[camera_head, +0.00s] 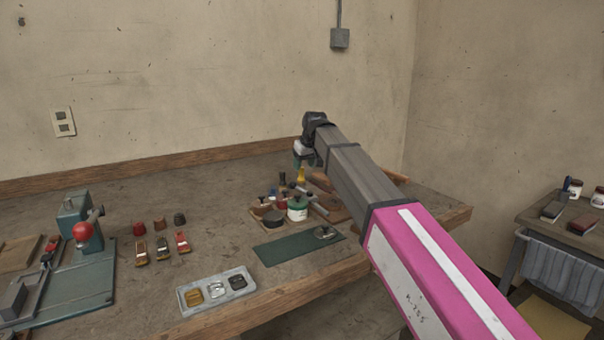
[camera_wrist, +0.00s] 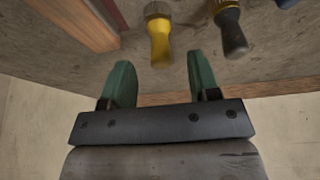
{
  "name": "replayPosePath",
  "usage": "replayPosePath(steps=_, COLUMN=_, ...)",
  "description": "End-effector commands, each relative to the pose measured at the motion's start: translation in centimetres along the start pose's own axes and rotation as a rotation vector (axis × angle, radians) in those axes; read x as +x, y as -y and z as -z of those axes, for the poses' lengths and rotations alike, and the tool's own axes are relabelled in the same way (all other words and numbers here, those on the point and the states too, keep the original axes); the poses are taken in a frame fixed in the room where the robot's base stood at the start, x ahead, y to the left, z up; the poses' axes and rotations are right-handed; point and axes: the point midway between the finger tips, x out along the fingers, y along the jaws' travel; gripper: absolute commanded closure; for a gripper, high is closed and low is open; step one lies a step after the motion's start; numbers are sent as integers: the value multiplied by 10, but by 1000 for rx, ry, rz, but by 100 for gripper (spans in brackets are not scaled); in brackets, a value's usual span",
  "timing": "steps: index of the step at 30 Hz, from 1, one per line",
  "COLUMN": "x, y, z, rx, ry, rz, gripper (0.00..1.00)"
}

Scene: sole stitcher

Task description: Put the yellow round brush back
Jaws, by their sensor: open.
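The yellow round brush (camera_wrist: 159,38) shows in the wrist view, with a yellow handle and a brownish round head. It is ahead of and between the two green fingertips of my gripper (camera_wrist: 155,78), and the fingers do not hold it. My gripper is open and empty. In the head view the yellow brush (camera_head: 301,175) is a small yellow shape on the workbench, just below my gripper (camera_head: 304,160). A dark-handled round brush (camera_wrist: 231,30) lies to its right in the wrist view.
The workbench (camera_head: 215,215) holds a jar with a green lid (camera_head: 298,208), a dark green mat (camera_head: 285,247), a metal tray (camera_head: 217,291) and a machine with a red knob (camera_head: 83,231). A wooden piece (camera_wrist: 78,22) is left of the brush in the wrist view. A side table (camera_head: 560,222) stands right.

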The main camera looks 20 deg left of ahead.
Motion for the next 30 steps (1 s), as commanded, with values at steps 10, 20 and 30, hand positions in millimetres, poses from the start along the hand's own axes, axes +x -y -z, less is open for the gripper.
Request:
replayPosePath(steps=10, x=-54, y=0, z=0, rx=0, ry=0, rz=0, gripper=44)
replayPosePath(steps=20, x=-64, y=0, z=0, rx=0, ry=0, rz=0, gripper=44)
replayPosePath(steps=30, x=-62, y=-2, z=-2, rx=3, ry=2, rz=-1, gripper=44)
